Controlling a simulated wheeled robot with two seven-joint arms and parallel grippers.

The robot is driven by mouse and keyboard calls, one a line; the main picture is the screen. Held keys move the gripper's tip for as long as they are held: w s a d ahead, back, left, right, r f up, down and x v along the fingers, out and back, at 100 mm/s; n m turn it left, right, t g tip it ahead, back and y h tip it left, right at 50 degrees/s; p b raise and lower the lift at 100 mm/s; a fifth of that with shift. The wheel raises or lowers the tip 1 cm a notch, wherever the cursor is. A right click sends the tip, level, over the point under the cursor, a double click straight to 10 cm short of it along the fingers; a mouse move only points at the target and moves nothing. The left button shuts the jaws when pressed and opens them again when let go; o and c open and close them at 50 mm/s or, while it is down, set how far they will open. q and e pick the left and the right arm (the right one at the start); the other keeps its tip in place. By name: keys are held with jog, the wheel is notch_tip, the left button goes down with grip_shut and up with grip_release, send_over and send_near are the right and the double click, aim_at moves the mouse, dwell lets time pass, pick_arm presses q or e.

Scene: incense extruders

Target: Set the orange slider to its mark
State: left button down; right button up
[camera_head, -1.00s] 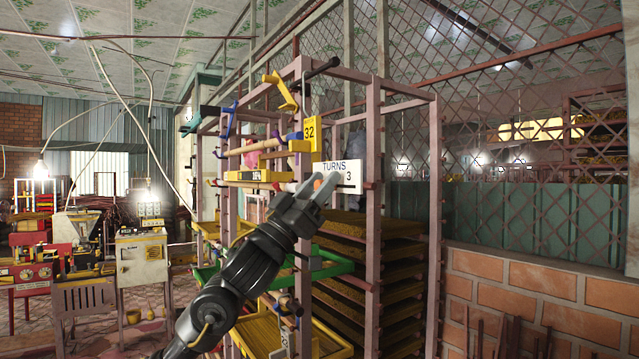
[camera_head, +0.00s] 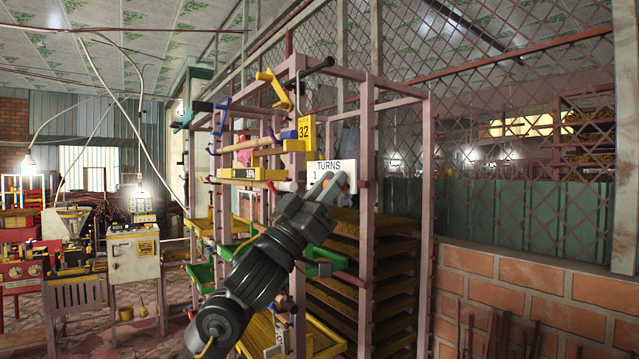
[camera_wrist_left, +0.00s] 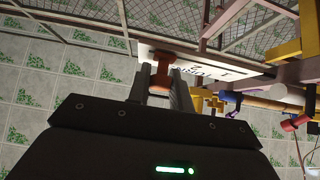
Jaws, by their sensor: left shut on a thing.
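The white plate (camera_head: 318,168) marked "TURNS" is fixed to the front of the pink rack, with a "1" showing at its left. The orange slider (camera_head: 342,180) is at the plate's right part, between the fingertips of my left gripper (camera_head: 333,184). In the left wrist view the orange slider (camera_wrist_left: 163,72) sits between the two grey fingers of the gripper (camera_wrist_left: 161,85), against the plate (camera_wrist_left: 195,66). The fingers are shut on it. They cover the plate's right numbers, so the slider's mark cannot be read. My right gripper is not in view.
The pink rack (camera_head: 368,230) holds several dark trays. A yellow tag "32" (camera_head: 304,130), a yellow crank (camera_head: 276,88), wooden rollers (camera_head: 240,145) and a green frame (camera_head: 325,262) are near my left arm. A brick wall (camera_head: 540,310) stands at the right.

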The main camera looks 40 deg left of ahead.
pick_arm(q)
jog(key=c, duration=1.5)
grip_release()
jog(key=shift+d+f, duration=0.1)
jog(key=shift+d, duration=0.05)
jog(key=shift+c, duration=0.2)
jog(key=shift+o, duration=1.2)
jog(key=shift+s+d, duration=0.1)
jog(key=shift+d, duration=0.05)
jog(key=shift+f, duration=0.1)
jog(key=b+v, duration=0.5)
jog(key=v, duration=0.5)
jog(key=shift+s, duration=0.25)
